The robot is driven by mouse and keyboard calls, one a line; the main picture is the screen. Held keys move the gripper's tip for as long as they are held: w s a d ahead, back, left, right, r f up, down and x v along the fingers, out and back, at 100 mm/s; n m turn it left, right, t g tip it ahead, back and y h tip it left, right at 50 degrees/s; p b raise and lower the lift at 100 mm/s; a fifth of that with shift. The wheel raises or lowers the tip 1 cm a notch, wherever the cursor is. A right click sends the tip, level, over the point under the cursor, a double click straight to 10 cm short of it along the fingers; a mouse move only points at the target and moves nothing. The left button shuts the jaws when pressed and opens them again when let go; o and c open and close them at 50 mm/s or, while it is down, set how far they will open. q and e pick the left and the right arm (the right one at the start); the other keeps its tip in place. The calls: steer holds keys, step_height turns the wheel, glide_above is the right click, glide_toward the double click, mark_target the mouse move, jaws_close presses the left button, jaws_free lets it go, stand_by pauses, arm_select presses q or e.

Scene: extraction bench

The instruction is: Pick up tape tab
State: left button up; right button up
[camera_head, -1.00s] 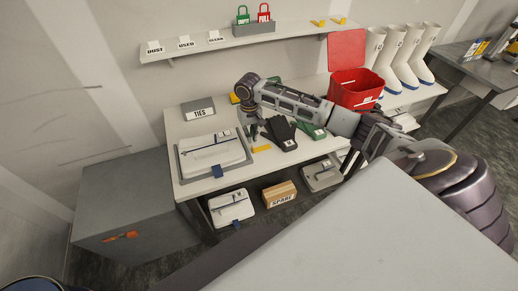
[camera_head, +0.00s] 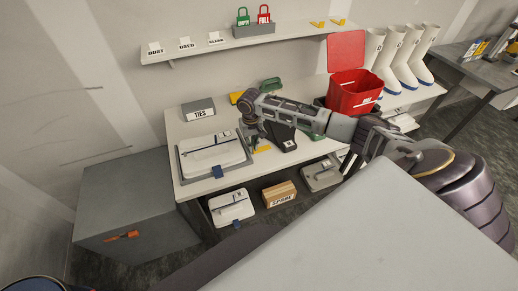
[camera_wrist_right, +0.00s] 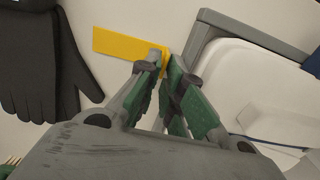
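The yellow tape tab (camera_wrist_right: 120,40) is a flat strip on the white bench top, with a short raised end at its right in the right wrist view. It also shows in the head view (camera_head: 263,149), just right of the white case in the grey tray. My right gripper (camera_wrist_right: 166,68) points down at it, its green-padded fingers drawn together at the tips around the raised end. The strip still appears to lie at bench level. In the head view my right gripper (camera_head: 253,140) is low over the bench. My left gripper is not in view.
Black gloves (camera_wrist_right: 45,75) lie left of the tab. The grey tray (camera_wrist_right: 205,35) with a white case (camera_wrist_right: 260,85) is close on the right. A TIES box (camera_head: 198,110) stands behind, and an open red bin (camera_head: 355,98) stands to the right.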

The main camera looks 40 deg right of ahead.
steer(key=shift+f, duration=0.55)
jaws_close()
steer(key=shift+r, duration=0.15)
step_height(320, 180, up, 10)
steer(key=shift+b, duration=0.4)
steer(key=shift+w, duration=0.1)
stand_by(0.7)
